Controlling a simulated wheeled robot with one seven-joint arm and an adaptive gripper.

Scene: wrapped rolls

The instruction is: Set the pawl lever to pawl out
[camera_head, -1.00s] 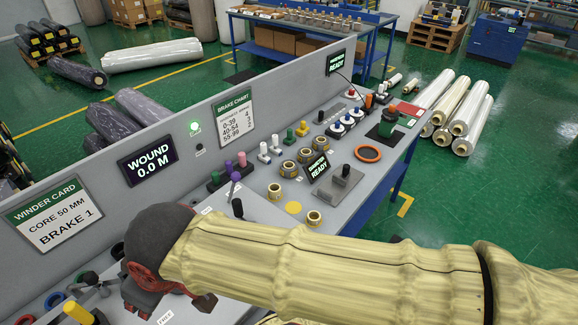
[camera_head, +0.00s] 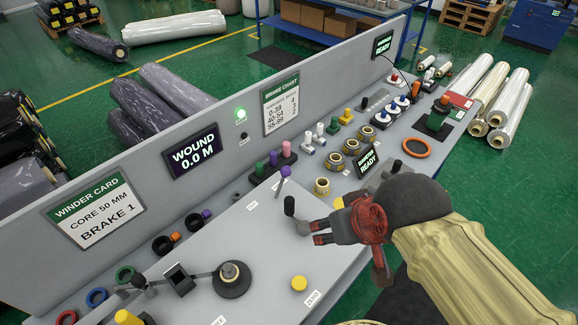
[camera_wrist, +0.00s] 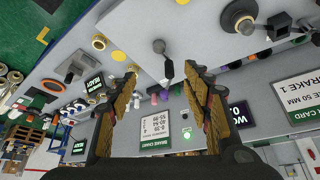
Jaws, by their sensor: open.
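A small lever with a black grip (camera_head: 289,206) and a round grey pivot (camera_head: 303,228) stands on the grey panel; I take it as the pawl lever. Small labels sit near it, too small to read. My gripper (camera_head: 316,232) is open and close to the lever's right side in the head view. In the wrist view, the black grip (camera_wrist: 167,69) shows between the two open fingers (camera_wrist: 163,78), with the pivot (camera_wrist: 158,46) beyond. I cannot tell whether a finger touches it.
A purple-knobbed lever (camera_head: 284,175) stands just behind. A yellow button (camera_head: 299,283) and a dark round hub with an arm (camera_head: 231,278) are on the panel in front. Rings and coloured pegs (camera_head: 274,158) line the back. The upright board (camera_head: 210,110) bounds the bench.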

